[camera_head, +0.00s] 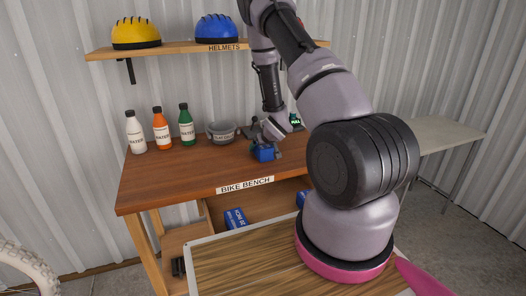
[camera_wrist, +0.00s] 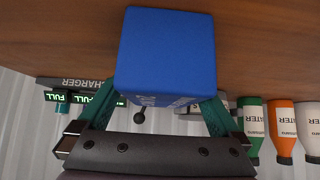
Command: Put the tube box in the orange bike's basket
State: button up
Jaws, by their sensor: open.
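A blue box (camera_head: 264,153), likely the tube box, stands on the bike bench (camera_head: 160,188) near its front edge. In the wrist view the blue box (camera_wrist: 165,50) is large and close, its lettering too oblique to read.
White (camera_head: 136,132), orange (camera_head: 161,128) and green (camera_head: 186,125) bottles and a grey bowl (camera_head: 221,132) stand left of my gripper. A charger (camera_wrist: 75,84) lies behind. More blue boxes (camera_head: 235,218) sit on the lower shelf. A wheel (camera_head: 25,268) shows at lower left.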

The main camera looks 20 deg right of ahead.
jog(key=shift+w+f, duration=0.2)
jog(key=shift+r, duration=0.1)
jog(key=c, duration=1.6)
